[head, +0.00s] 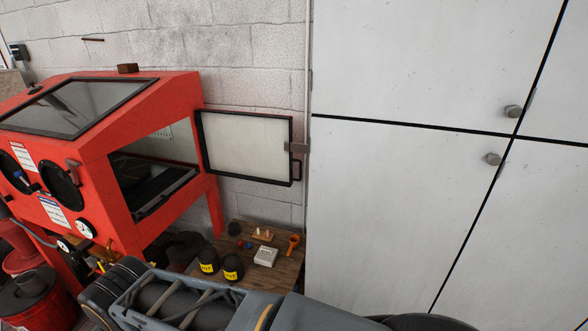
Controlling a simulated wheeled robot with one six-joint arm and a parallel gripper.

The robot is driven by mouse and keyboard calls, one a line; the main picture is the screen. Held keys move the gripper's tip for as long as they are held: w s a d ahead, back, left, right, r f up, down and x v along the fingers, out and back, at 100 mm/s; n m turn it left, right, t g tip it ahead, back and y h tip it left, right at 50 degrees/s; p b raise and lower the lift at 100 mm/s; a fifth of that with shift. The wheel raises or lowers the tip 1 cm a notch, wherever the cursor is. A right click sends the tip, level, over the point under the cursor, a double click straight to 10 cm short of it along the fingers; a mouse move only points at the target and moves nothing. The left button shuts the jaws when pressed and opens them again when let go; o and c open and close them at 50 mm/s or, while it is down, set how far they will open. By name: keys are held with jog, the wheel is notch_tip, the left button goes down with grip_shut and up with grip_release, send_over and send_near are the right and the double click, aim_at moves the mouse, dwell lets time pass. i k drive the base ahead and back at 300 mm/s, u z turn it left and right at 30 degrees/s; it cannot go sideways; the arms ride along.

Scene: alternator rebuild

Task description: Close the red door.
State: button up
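A red blast cabinet (92,150) stands at the left against the wall. Its right side has a large opening through which a dark interior shows. Its side door (246,145) is swung wide open, hinged at the far edge of the opening and standing out to the right along the wall. The face I see is a pale panel in a black frame; no red shows on it. A grey latch (297,147) and a dark handle (297,173) are on its free right edge. My arm lies across the bottom of the head view; my gripper is not in view.
Tall white lockers (400,200) fill the right side, close to the door's free edge. A red bucket (45,305) stands at lower left.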

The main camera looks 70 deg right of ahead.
aim_at(257, 147)
jog(key=z, duration=0.45)
jog(key=i, duration=0.65)
jog(key=z, duration=1.2)
jog(key=i, duration=0.35)
jog(key=z, duration=0.35)
